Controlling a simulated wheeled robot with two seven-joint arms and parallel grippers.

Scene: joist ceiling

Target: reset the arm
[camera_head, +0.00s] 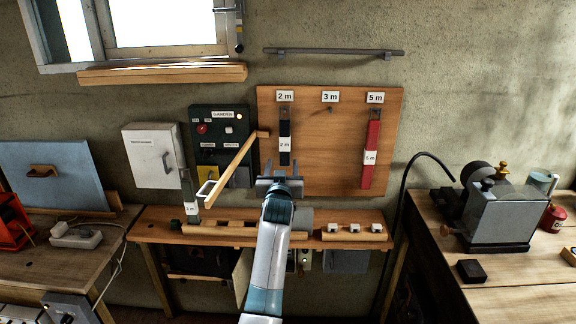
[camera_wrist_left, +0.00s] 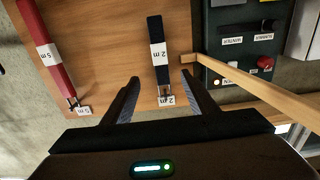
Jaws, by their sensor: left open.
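My left gripper (camera_head: 273,178) is at the end of my arm in the middle of the head view, in front of the board's lower left part. It is open and empty. In the left wrist view its two fingers (camera_wrist_left: 160,82) are spread apart, with the black strip labelled 2 m (camera_wrist_left: 157,50) showing between them. That strip also hangs on the wooden board in the head view (camera_head: 285,130). I cannot tell how far the fingers are from the board. My right gripper is in neither view.
A red 5 m strip (camera_head: 371,150) hangs at the board's right; the 3 m place (camera_head: 330,97) is bare. A pale wooden bar (camera_head: 235,163) slants close left of my gripper. Below is a narrow wooden shelf (camera_head: 157,226). A grey machine (camera_head: 497,215) stands on the right bench.

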